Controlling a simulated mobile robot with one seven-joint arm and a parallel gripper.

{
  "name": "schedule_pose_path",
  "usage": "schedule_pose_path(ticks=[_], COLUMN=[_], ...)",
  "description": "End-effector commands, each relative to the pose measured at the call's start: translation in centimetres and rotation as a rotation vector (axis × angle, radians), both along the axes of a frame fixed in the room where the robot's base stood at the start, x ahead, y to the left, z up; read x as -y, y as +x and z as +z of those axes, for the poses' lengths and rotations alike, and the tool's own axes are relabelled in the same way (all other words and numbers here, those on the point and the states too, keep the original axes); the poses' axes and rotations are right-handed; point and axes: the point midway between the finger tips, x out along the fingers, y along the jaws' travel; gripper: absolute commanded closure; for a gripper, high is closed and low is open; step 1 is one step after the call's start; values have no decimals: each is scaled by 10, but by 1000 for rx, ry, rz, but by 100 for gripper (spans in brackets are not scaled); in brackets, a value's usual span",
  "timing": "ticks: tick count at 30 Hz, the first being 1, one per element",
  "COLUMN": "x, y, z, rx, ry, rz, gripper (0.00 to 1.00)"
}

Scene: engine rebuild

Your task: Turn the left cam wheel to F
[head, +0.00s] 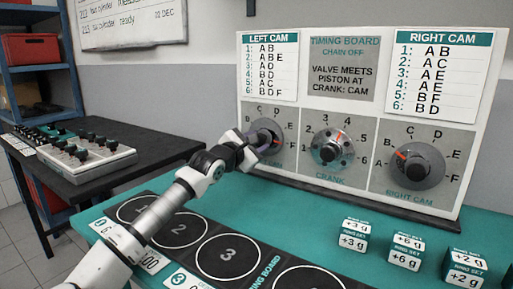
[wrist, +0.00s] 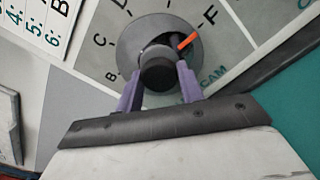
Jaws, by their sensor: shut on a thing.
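The left cam wheel (head: 264,127) is a dark grey round dial with a black knob, on the left grey panel of the timing board. My gripper (head: 255,143) is at its front, with both purple fingers shut on the knob (wrist: 157,72) in the wrist view. The orange pointer (wrist: 187,41) points up and right there, toward the letter F (wrist: 210,17). In the head view the wheel is partly hidden by my gripper, and a bit of the red pointer (head: 277,141) shows at its lower right.
The crank wheel (head: 331,147) and the right cam wheel (head: 416,166) sit to the right on the same board. The green bench (head: 300,212) holds small labelled blocks (head: 406,250) at the right and a dark mat with numbered circles (head: 262,238). A black table (head: 150,148) stands at left.

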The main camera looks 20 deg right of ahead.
Motion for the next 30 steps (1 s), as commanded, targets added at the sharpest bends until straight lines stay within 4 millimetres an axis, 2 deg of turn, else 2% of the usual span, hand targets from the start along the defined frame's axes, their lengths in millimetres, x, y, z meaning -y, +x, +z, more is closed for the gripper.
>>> schedule_pose_path(ticks=[17, 18, 22, 30], x=[1, 1, 0, 0], y=[0, 0, 0, 0], z=[-1, -1, -1, -1], rx=[24, 24, 25, 25], ry=[23, 23, 22, 21], rz=[-1, -1, -1, 0], gripper=[85, 57, 40, 40])
